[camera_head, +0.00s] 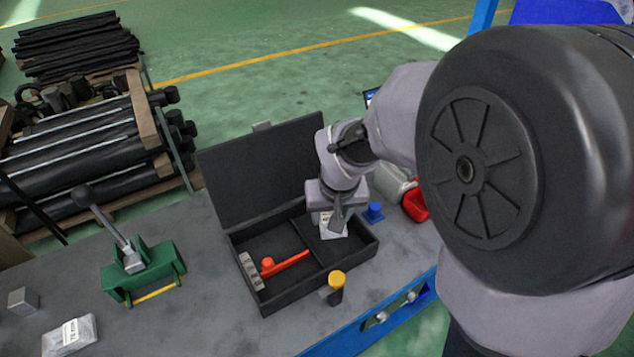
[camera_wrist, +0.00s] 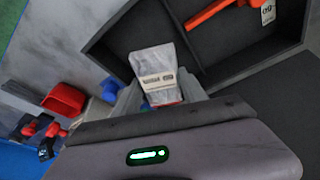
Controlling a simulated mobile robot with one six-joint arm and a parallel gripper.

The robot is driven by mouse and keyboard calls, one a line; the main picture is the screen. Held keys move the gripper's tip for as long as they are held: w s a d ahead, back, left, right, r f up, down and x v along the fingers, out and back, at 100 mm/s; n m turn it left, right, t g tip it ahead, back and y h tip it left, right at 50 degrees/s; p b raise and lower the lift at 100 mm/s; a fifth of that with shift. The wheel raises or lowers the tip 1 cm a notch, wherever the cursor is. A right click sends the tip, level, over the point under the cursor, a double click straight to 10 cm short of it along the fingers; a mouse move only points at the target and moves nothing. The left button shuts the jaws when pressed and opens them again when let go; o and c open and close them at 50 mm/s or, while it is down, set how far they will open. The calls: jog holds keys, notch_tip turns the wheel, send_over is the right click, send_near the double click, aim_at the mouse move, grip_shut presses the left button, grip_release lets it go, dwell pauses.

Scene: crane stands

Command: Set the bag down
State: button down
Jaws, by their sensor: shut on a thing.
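A small clear bag with a white label (camera_head: 333,231) is in my gripper (camera_head: 337,211), over the right compartment of the open black case (camera_head: 300,287). In the wrist view the bag (camera_wrist: 152,60) sticks out past the jaws (camera_wrist: 158,95), with its label near the fingertips. The jaws are shut on the bag's near end. The compartment floor under it looks bare. I cannot tell whether the bag touches the floor. A similar labelled bag (camera_head: 69,335) lies on the table at the lower left.
The case lid (camera_head: 262,170) stands open behind. A yellow-topped post (camera_head: 336,288) is at the front wall. A blue piece (camera_head: 373,212) and red bin (camera_head: 415,205) are right; a green clamp (camera_head: 143,272) is left.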

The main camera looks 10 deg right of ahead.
notch_tip(320, 180, down, 5)
jog(key=shift+f+b, duration=0.1)
jog(key=shift+b, duration=0.85)
jog(key=shift+f, duration=0.2)
jog(key=c, duration=0.6)
grip_release()
jog(key=shift+r, duration=0.1)
jog(key=shift+c, duration=0.2)
jog(key=s+p+v, duration=0.1)
jog(key=p+v, duration=0.4)
jog(key=v, duration=0.9)
jog(key=s+a+r+m+t+y, duration=0.2)
jog(key=s+r, duration=0.5)
jog(key=s, duration=0.6)
jog(key=shift+s+a+r+m, duration=0.2)
jog(key=shift+s+a+m, duration=0.2)
jog(key=shift+a+m, duration=0.35)
